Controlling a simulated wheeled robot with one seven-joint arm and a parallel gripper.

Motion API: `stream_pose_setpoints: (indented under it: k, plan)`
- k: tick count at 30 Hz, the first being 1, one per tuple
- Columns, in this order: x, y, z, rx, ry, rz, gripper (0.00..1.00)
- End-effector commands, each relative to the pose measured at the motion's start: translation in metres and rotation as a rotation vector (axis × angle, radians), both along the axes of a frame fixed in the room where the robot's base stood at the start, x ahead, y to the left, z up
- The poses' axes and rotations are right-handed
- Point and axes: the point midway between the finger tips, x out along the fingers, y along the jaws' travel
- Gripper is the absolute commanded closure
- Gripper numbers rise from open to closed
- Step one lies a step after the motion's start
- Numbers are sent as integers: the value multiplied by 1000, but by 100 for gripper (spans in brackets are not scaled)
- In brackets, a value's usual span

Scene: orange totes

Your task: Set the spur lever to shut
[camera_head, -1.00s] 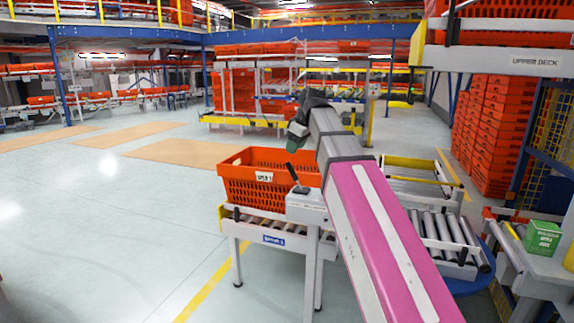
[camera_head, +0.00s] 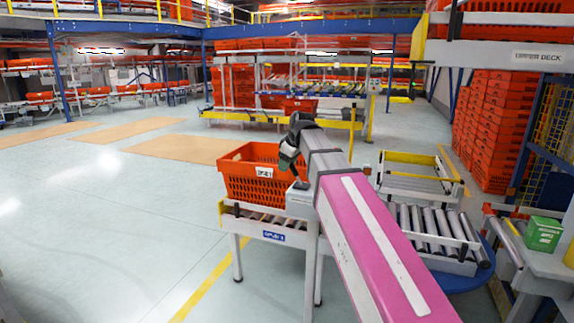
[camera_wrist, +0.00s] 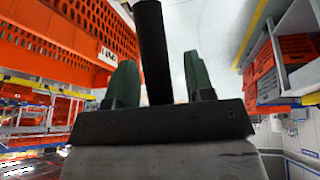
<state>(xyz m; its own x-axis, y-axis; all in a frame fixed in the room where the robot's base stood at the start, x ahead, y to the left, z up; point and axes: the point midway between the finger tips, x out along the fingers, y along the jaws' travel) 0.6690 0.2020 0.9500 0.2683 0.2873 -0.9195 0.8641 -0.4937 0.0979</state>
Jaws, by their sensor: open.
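In the wrist view, the black lever handle (camera_wrist: 152,50) stands between the two green fingers of my gripper (camera_wrist: 160,82). The fingers are apart, with a gap on each side of the handle, so they are open around it, not closed on it. In the head view my gripper (camera_head: 288,158) is at the top of the lever, whose handle is mostly hidden by it. The lever's pale box (camera_head: 299,198) sits at the right end of the spur conveyor, beside the orange tote (camera_head: 235,182).
The tote stands on the spur's rollers (camera_head: 245,214), with a blue label (camera_head: 273,236) on the frame. Another roller conveyor (camera_head: 432,222) lies to the right of my arm. A green box (camera_head: 543,234) sits at far right. Floor on the left is clear.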

Motion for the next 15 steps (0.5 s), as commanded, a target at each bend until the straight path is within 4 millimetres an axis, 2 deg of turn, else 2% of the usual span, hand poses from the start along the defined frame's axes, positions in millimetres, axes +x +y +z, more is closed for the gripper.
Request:
stream_pose_setpoints:
  k: [10,14,15]
  plan:
    - [1,1,-3,0,0,0,52]
    - [1,1,-2,0,0,0,94]
    - [1,1,-2,0,0,0,100]
